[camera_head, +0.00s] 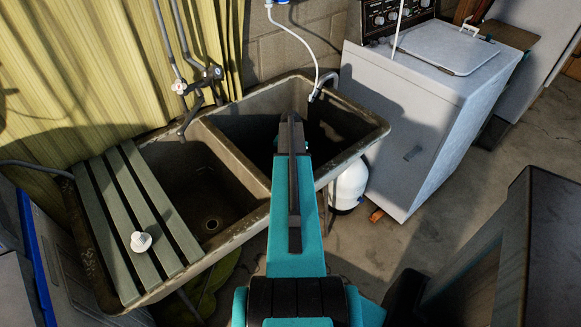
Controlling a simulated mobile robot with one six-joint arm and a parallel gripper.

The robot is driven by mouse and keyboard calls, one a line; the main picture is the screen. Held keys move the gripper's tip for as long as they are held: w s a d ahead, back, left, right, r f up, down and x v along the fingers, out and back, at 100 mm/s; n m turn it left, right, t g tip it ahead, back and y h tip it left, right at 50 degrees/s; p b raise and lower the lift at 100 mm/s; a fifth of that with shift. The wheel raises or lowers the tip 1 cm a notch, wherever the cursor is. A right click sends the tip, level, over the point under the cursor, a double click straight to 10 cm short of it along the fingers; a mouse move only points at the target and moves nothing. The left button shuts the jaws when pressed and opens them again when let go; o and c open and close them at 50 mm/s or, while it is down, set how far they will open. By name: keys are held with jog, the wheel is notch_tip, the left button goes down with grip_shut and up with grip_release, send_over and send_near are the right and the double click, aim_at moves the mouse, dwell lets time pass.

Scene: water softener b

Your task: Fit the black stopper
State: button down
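No black stopper can be made out. A small white ribbed cap or plug (141,241) sits on the grey-green slatted board (118,228) over the left part of the sink. The double sink (228,240) has a left basin with a round drain hole (211,224) in its floor, which looks uncovered. The right basin is in deep shadow, and its drain cannot be seen. My teal arm reaches forward over the sink's front rim. Its dark end, with my gripper (291,122), is over the right basin, away from the white cap. The fingers cannot be told apart.
Taps (200,82) and a pale hose (310,58) hang at the back of the sink. A washing machine (425,105) stands to the right, with a white tank (348,187) beside the sink. A dark cabinet (495,265) is at the front right. Bare floor lies between.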

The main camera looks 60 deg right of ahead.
jog(key=shift+f, duration=0.1)
dwell(0.3)
jog(key=c, duration=1.6)
grip_release()
jog(key=shift+o, duration=0.2)
notch_tip(320, 180, up, 14)
jog(key=b, duration=0.1)
jog(key=shift+b, duration=0.4)
